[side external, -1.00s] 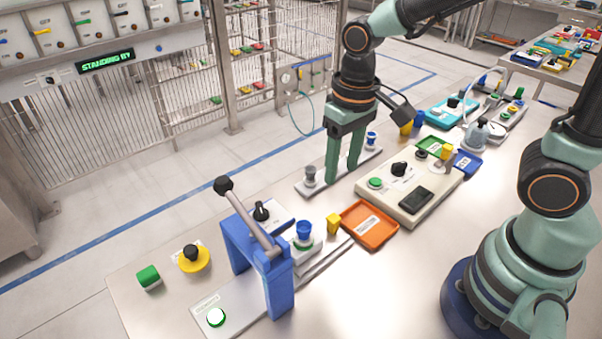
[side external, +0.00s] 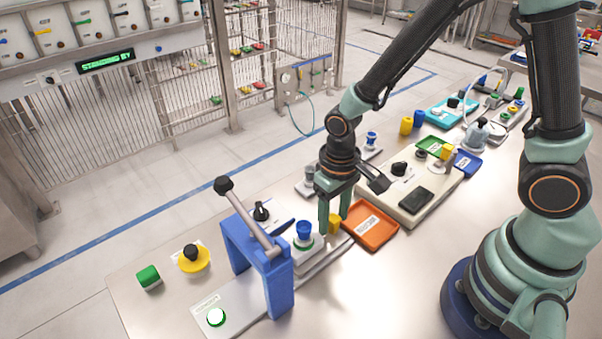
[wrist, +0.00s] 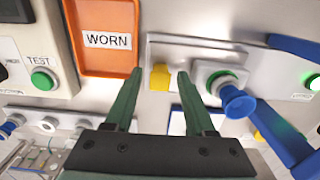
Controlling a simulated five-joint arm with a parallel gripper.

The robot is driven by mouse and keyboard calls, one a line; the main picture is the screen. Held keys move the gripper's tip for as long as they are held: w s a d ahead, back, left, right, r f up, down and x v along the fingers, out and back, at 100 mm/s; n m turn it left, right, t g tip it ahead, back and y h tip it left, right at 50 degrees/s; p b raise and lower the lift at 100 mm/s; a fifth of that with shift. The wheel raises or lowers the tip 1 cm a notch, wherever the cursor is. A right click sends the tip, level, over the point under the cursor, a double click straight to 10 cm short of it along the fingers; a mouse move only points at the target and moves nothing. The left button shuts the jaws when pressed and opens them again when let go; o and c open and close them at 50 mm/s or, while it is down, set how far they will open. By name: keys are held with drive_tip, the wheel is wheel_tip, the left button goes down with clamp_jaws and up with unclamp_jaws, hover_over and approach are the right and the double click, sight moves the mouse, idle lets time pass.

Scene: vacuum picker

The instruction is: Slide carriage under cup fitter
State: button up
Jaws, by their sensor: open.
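The cup fitter is a blue press frame (side external: 278,285) with a grey lever, standing on a pale base plate at the front. The carriage is a pale block (side external: 307,259) on a rail to the right of the frame, outside it. It bears a blue cup (side external: 304,230) over a green ring; the cup also shows in the wrist view (wrist: 237,103). A yellow tab (wrist: 159,77) stands by the rail, to the right of the cup in the side view. My gripper (side external: 333,222) is open, with its fingertips (wrist: 159,73) either side of the tab. I cannot tell whether they touch it.
An orange tray (side external: 370,228) marked WORN lies just right of my gripper. A test box (side external: 405,190) with a green button stands behind it. A yellow disc with a black knob (side external: 194,260) and a green block (side external: 149,277) lie left of the fitter.

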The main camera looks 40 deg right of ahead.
drive_tip(key=shift+f, duration=0.55)
clamp_jaws()
idle(1.1)
